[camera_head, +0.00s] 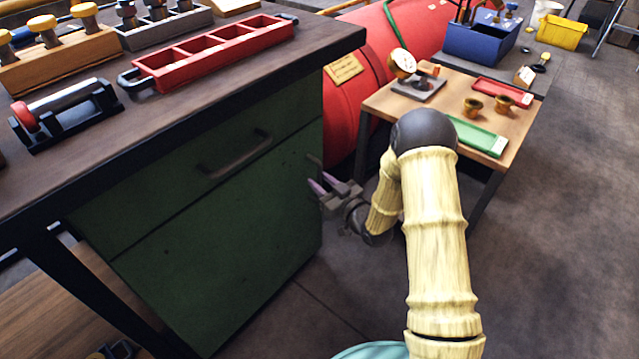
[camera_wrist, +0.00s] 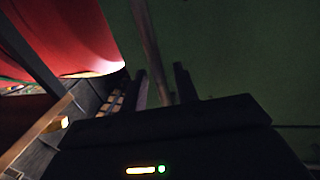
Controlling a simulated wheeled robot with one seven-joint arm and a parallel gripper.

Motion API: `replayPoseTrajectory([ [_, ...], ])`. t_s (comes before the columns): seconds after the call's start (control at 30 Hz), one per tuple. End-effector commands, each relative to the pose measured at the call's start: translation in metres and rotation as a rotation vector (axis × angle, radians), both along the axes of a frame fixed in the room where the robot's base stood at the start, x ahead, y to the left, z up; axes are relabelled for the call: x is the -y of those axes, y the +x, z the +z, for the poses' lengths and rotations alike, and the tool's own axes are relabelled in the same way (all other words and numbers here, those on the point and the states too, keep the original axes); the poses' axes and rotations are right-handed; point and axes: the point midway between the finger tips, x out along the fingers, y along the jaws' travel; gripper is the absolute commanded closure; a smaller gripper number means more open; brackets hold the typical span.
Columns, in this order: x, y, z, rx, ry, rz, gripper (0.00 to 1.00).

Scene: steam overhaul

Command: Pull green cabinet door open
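The green cabinet (camera_head: 230,240) stands under the workbench, and its door front looks flush and closed. A short handle piece (camera_head: 314,160) shows near the door's upper right edge. My gripper (camera_head: 322,184) is at that edge, just below this piece. In the wrist view a long bar, the handle (camera_wrist: 151,45), runs down against the green door face (camera_wrist: 240,60). Its lower end passes between the two dark fingers of my gripper (camera_wrist: 162,88). The fingers are apart, with gaps visible beside the bar. Whether either finger touches it is too dark to tell.
A drawer with its own handle (camera_head: 235,155) is above the door. A red tank (camera_head: 345,100) and a small wooden table (camera_head: 520,125) stand to the right, close to my arm. The floor (camera_head: 560,250) at the front right is clear.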

Motion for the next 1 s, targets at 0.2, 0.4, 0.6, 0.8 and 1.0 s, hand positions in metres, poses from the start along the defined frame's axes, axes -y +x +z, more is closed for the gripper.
replayPoseTrajectory([
  [0.2,-0.0075,0.009,0.0001,-0.001,0.001,-0.001,0.7],
  [0.4,-0.0074,0.0088,0.0004,-0.001,0.001,-0.001,0.7],
  [0.6,-0.0072,0.0087,0.0004,-0.001,0.001,-0.001,1.0],
  [0.8,-0.0073,0.0085,0.0003,0.0,0.0,-0.001,1.0],
  [1.0,-0.0085,0.0081,0.0002,0.0,0.0,-0.001,1.0],
])
